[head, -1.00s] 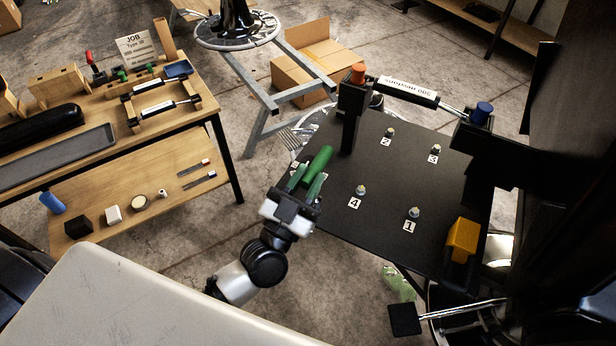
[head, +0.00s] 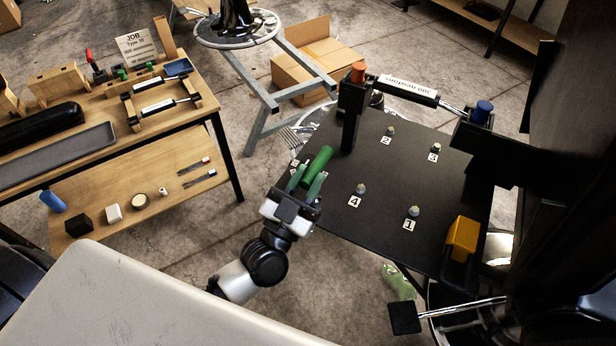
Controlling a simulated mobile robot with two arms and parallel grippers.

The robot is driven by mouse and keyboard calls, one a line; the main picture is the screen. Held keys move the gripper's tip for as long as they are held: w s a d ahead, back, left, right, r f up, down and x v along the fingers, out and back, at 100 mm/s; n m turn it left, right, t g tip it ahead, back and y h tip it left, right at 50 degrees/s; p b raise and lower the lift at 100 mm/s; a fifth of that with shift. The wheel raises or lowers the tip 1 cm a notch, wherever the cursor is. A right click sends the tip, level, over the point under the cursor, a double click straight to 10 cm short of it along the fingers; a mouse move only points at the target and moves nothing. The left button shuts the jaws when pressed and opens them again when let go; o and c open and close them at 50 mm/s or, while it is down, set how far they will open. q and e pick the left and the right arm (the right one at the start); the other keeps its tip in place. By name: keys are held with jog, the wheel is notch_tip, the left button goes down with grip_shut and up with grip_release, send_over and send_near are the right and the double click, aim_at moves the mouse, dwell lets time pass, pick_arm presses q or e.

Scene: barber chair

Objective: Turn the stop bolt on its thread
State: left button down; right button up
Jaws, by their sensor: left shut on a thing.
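My left gripper (head: 304,190) reaches in from below at the left edge of the black plate (head: 385,225). Several small bolts stand upright on the plate beside number tags, such as one at tag 4 (head: 360,188) and one at tag 1 (head: 414,211). My right gripper is not in view.
A gas spring (head: 407,90) spans between an orange-capped post (head: 358,72) and a blue-capped mount (head: 483,112). A yellow block (head: 462,238) sits at the plate's right edge. A wooden workbench (head: 160,122) stands at the left. The plate's middle is clear between the bolts.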

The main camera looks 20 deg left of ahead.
pick_arm(q)
jog(key=shift+f, duration=0.45)
dwell(0.4)
jog(key=shift+d+r+n+y+p, duration=0.15)
jog(key=shift+n+y+p, duration=0.25)
jog(key=shift+y, duration=0.4)
jog(key=y, duration=0.1)
jog(key=n+y+p, duration=0.1)
jog(key=shift+d+t+y, duration=0.2)
jog(key=shift+t+y, duration=0.1)
jog(key=shift+y, duration=0.1)
jog(key=shift+d+n+y+p, duration=0.2)
jog(key=shift+n+y+p, duration=0.3)
jog(key=shift+n+y, duration=0.5)
jog(key=shift+d+n+y, duration=0.2)
jog(key=shift+n+y, duration=0.2)
jog(key=shift+y, duration=1)
jog(key=shift+a, duration=0.1)
